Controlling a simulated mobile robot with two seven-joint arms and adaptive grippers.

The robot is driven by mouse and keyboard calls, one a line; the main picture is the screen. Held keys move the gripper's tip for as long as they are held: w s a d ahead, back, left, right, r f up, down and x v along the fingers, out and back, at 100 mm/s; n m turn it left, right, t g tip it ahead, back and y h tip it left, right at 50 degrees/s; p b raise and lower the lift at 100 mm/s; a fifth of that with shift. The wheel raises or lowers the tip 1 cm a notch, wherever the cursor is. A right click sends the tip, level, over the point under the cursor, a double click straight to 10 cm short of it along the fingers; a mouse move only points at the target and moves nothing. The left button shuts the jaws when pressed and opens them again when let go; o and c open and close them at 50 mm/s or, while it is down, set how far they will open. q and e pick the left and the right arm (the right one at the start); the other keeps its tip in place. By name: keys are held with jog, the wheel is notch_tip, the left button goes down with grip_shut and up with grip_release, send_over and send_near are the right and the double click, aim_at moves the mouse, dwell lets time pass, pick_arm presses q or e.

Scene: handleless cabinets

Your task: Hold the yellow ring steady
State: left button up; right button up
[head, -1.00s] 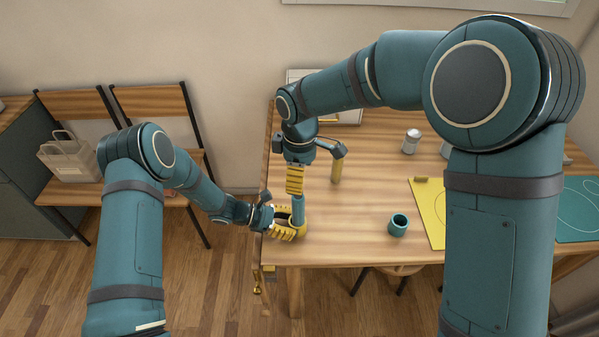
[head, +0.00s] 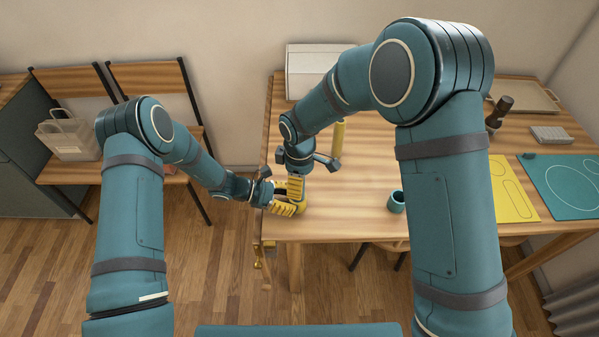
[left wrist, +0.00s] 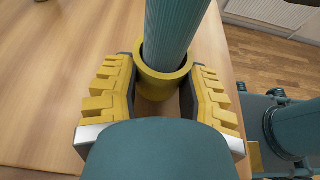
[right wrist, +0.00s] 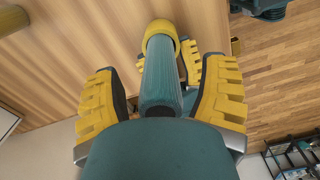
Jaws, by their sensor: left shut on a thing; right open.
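The yellow ring (left wrist: 150,80) sits between the two fingers of my left gripper (left wrist: 162,100), which is shut on it near the table's left edge. A ribbed teal cylinder (left wrist: 172,30) stands inside the ring; whether it touches the bottom is hidden. In the right wrist view the ring (right wrist: 160,30) shows at the cylinder's far end. My right gripper (right wrist: 165,95) is open, with its fingers on either side of the cylinder and apart from it. In the head view my left gripper (head: 284,200) and right gripper (head: 296,188) are close together.
A yellow post (head: 339,138) stands behind the grippers. A teal cup (head: 396,202) is to the right, partly behind my right arm. A yellow mat (head: 512,195) and a teal mat (head: 565,185) lie farther right. The wooden tabletop (head: 345,208) is clear between ring and cup.

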jog(key=shift+f, duration=0.1)
grip_shut()
jog(key=c, duration=0.7)
grip_release()
jog(key=shift+c, duration=0.2)
jog(key=c, duration=0.3)
jog(key=shift+c, duration=0.3)
jog(key=shift+r, duration=3.8)
